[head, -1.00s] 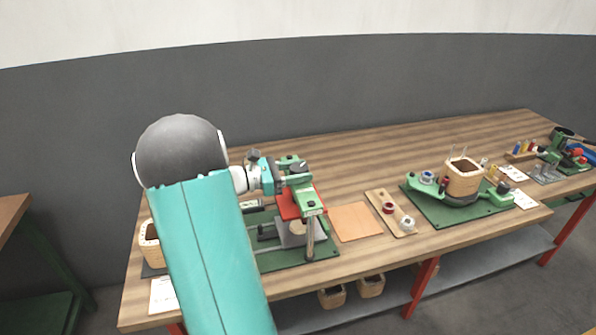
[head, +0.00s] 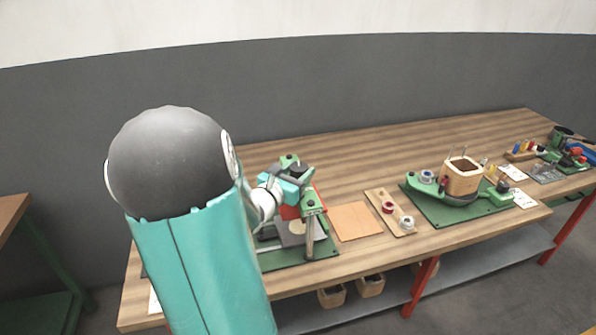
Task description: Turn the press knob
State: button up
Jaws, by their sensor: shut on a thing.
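The press (head: 312,206) is a green frame with a bright metal post, a red part behind it and a grey block low down, on a green base plate. It stands on the left part of the wooden bench. My gripper (head: 291,183), teal and grey, is at the top of the press, reaching in from the left. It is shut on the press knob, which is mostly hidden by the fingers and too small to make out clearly. My arm covers the left side of the press.
An orange-brown sheet (head: 356,221) and a wooden strip (head: 381,202) with small spools lie right of the press. Further right, a wooden coil form (head: 461,178) stands on a green plate (head: 433,208). The back of the bench (head: 365,150) is clear.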

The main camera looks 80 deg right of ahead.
jog(key=shift+w+n+t, duration=0.1)
jog(key=shift+n+t, duration=0.2)
jog(key=shift+t, duration=0.1)
jog(key=o, duration=1)
jog(key=shift+a, duration=0.1)
